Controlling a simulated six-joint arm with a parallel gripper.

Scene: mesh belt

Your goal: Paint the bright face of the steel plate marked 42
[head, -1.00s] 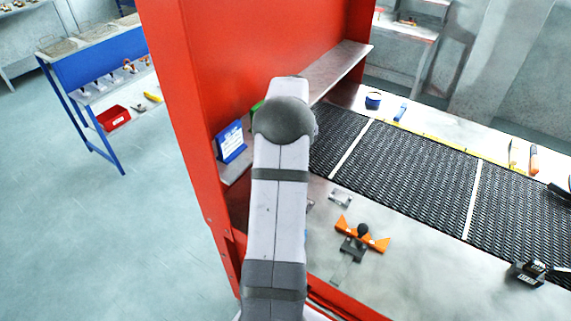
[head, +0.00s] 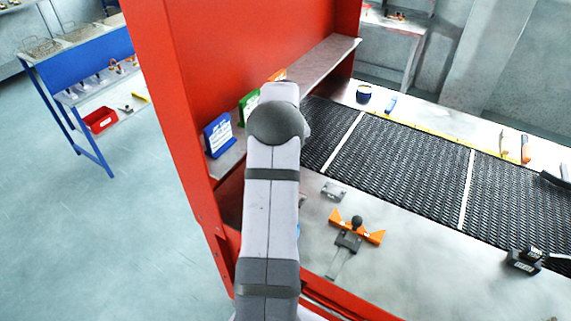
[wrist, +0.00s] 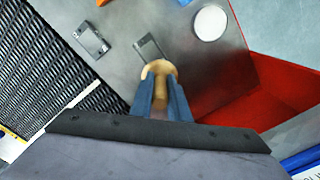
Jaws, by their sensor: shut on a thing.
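My gripper (wrist: 160,90) shows in the wrist view, its two dark blue fingers shut on a tan, wooden-looking tool (wrist: 158,70). The tool's rounded end sticks out past the fingertips; I cannot tell its exact kind. A small grey metal piece (wrist: 92,40) with a dark hole lies on the steel table ahead and left; it also shows in the head view (head: 334,191). A second grey piece (wrist: 148,46) lies just beyond the tool, partly hidden by it. No mark 42 is readable on either. In the head view my own arm hides the gripper.
A white round disc (wrist: 210,22) is at the right in the wrist view. A black mesh belt (head: 400,165) runs along the table. An orange clamp-like fixture (head: 357,232) stands in front of it. A red panel (head: 240,70) walls the left side; blue and green cards stand there.

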